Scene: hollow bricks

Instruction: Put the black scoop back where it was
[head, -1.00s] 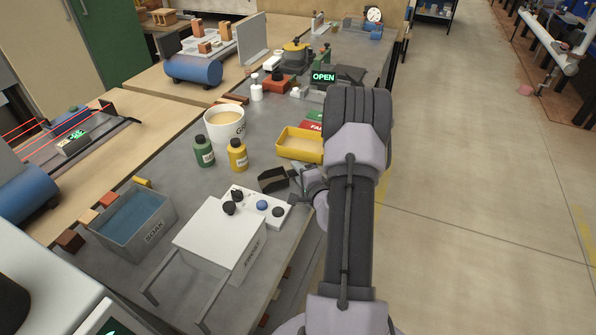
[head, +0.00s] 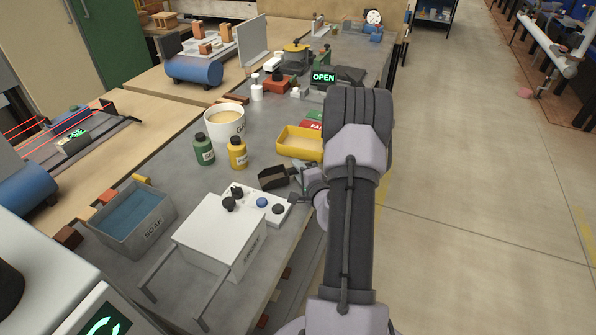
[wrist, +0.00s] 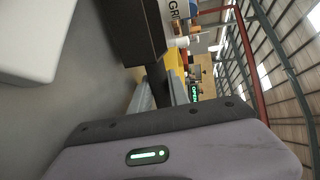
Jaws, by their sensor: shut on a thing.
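The black scoop (head: 274,177) is a dark open box-shaped scoop. It is above the grey bench, behind the white panel with knobs (head: 258,205) and in front of the yellow tray (head: 291,149). My gripper (head: 298,181) is at the right end of the scoop, shut on its handle, partly hidden by my arm. In the wrist view the scoop (wrist: 130,28) shows large and dark at the top, with its handle running down toward the gripper. I cannot tell how high the scoop is above the bench.
A green bottle (head: 204,150), a yellow bottle (head: 238,155) and a white bucket (head: 226,121) stand behind the scoop. A white box (head: 218,232) is nearer, with a grey soak bin (head: 135,219) at left. The bench's right edge runs beside my arm.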

